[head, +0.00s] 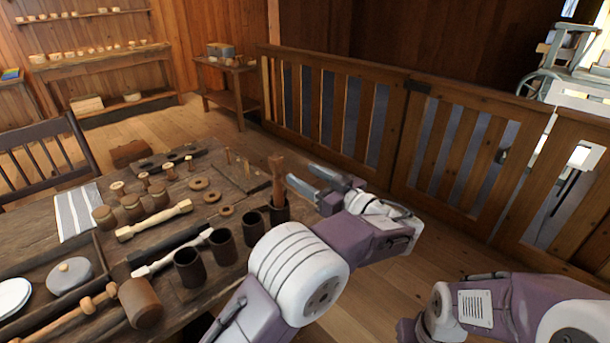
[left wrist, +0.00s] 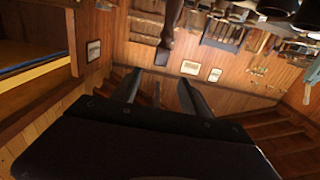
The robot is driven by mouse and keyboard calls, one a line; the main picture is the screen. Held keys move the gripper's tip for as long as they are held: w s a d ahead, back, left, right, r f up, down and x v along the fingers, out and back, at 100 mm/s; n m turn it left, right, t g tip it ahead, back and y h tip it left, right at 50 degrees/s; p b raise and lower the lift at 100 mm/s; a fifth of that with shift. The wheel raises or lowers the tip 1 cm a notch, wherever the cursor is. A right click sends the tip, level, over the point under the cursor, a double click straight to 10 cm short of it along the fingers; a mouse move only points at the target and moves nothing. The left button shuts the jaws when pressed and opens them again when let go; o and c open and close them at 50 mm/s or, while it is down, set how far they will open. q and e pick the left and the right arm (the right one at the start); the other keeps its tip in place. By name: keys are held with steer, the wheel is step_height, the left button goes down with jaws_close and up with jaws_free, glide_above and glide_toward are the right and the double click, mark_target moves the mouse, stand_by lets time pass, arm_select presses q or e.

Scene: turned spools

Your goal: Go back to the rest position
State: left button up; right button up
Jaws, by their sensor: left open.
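My left gripper (head: 303,174) is open and empty at the right end of the wooden worktable (head: 235,268). Its fingers point left, close beside a dark cup (head: 279,213) with a wooden tool (head: 277,180) standing in it. I cannot tell whether they touch. In the left wrist view the two fingers (left wrist: 160,84) are spread with nothing between them. My right arm shows at the lower right of the head view, beyond the table; its gripper is not in view.
The table holds several dark cups (head: 222,246), a mallet (head: 140,302), turned spools (head: 155,220) and wooden rings (head: 199,184). A slatted wooden fence (head: 395,130) runs behind my arms. A chair (head: 40,155) stands at the left. Floor shows between table and fence.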

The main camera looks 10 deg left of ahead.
stand_by(0.4)
arm_select(q)
steer(key=s+a+f+m+g+h, duration=0.35)
steer(key=s+a+f, duration=0.2)
steer(key=f, duration=0.25)
steer(key=s+a+f+m+g+h, duration=0.2)
steer(key=s+a+f+m+g, duration=0.15)
steer(key=a+f, duration=0.4)
steer(key=s+d+f+m+g+h, duration=0.2)
steer(key=s+f+h, duration=0.25)
steer(key=s, duration=0.35)
steer(key=s+d+f+m+g+h, duration=0.1)
steer(key=s+f+h, duration=0.35)
steer(key=s, duration=0.35)
step_height(320, 180, up, 17)
steer(key=p, duration=1.8)
steer(key=shift+s+d+r, duration=0.15)
steer(key=shift+d, duration=0.1)
